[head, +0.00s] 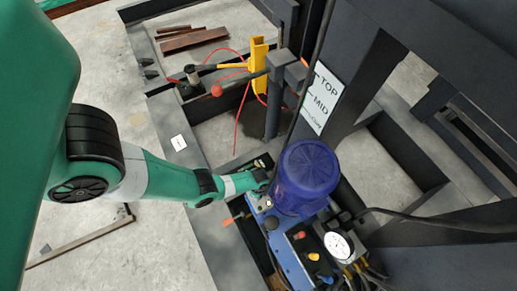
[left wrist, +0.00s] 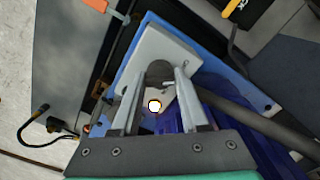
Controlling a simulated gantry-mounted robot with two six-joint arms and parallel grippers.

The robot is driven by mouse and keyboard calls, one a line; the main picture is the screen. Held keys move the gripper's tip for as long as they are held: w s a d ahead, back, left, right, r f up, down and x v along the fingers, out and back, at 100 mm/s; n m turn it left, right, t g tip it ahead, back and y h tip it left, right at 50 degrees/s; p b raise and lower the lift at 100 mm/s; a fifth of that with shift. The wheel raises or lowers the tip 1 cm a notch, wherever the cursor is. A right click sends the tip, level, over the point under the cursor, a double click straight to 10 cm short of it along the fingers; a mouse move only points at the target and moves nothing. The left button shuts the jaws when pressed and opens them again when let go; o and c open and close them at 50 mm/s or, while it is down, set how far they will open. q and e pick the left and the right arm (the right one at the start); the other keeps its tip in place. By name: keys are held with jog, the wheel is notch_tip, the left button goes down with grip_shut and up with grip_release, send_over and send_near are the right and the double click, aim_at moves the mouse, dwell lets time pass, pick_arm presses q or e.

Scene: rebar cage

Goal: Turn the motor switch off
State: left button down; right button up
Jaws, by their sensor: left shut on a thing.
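The blue motor (head: 305,172) stands upright on a blue power unit (head: 292,262) in the head view. My left gripper (head: 264,175) reaches in from the left to the motor's near left side. In the left wrist view, my left gripper (left wrist: 158,80) is over a pale grey switch box (left wrist: 178,46). Its fingers are shut on a dark round knob (left wrist: 159,68), which looks like the motor switch; its setting cannot be read. My right gripper is in neither view.
A pressure gauge (head: 338,246), coloured knobs and dark hoses sit beside the motor. A TOP/MID label (head: 319,98) is on a dark frame post. A yellow bracket (head: 259,66) and red-knobbed lever (head: 217,91) stand behind. Open concrete floor (head: 140,250) lies left.

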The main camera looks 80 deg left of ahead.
pick_arm(q)
jog(key=shift+f+n, duration=0.1)
jog(key=shift+n, duration=0.7)
jog(key=shift+c, duration=2.1)
grip_release()
notch_tip(320, 180, up, 12)
jog(key=p, duration=1.1)
jog(key=shift+f+p, duration=0.15)
jog(key=shift+p, duration=0.2)
